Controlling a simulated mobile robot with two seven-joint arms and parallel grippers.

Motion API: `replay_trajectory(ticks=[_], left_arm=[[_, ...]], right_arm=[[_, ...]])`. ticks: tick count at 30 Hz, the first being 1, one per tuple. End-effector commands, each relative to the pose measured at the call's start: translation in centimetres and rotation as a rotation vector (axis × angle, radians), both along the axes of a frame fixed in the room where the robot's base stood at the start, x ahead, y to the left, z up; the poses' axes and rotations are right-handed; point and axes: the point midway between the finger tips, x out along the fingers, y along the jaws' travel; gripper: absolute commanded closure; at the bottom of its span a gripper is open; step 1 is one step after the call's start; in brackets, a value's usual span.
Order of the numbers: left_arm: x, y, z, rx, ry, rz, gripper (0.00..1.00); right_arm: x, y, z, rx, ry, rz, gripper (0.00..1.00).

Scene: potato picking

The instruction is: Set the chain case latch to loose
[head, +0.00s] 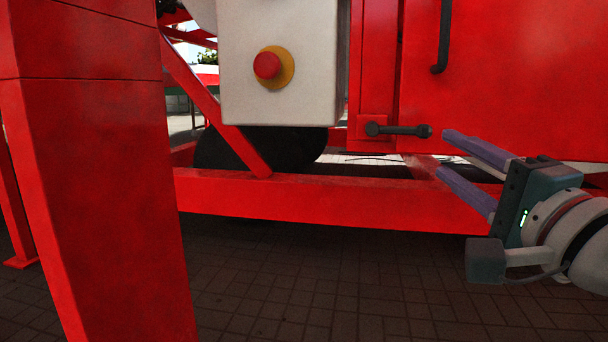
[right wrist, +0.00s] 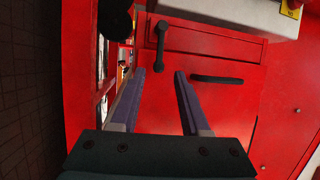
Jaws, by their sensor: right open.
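The chain case latch (head: 398,130) is a short dark bar with rounded ends on the red panel. It lies level in the head view, on a small red plate left of the big red door. It also shows in the right wrist view (right wrist: 161,48), beyond my fingertips. My right gripper (head: 443,154) is open and empty, just right of the latch and slightly lower in the head view. Its two purple-grey fingers also show in the right wrist view (right wrist: 160,73), apart from each other and not visibly touching the latch. My left gripper is not in view.
A dark handle (head: 443,38) stands upright on the red door (head: 510,75). A pale box (head: 290,95) with a red emergency button (head: 267,65) hangs left of the latch. A red beam (head: 330,200) runs below. A large red post (head: 95,190) fills the left.

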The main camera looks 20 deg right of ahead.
Motion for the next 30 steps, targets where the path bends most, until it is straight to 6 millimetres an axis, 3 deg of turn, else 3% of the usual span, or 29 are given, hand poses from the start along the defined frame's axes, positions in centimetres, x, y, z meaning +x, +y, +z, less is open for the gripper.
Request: replay_trajectory(ticks=[5,21,30], left_arm=[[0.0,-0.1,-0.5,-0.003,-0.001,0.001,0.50],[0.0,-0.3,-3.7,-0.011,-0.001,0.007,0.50],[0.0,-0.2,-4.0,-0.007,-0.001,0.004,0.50]], right_arm=[[0.9,-0.3,0.1,0.007,-0.011,-0.005,0.54],[8.5,-1.4,1.3,0.005,-0.007,-0.003,0.54],[9.7,-1.6,1.7,0.004,-0.004,-0.002,0.54]])
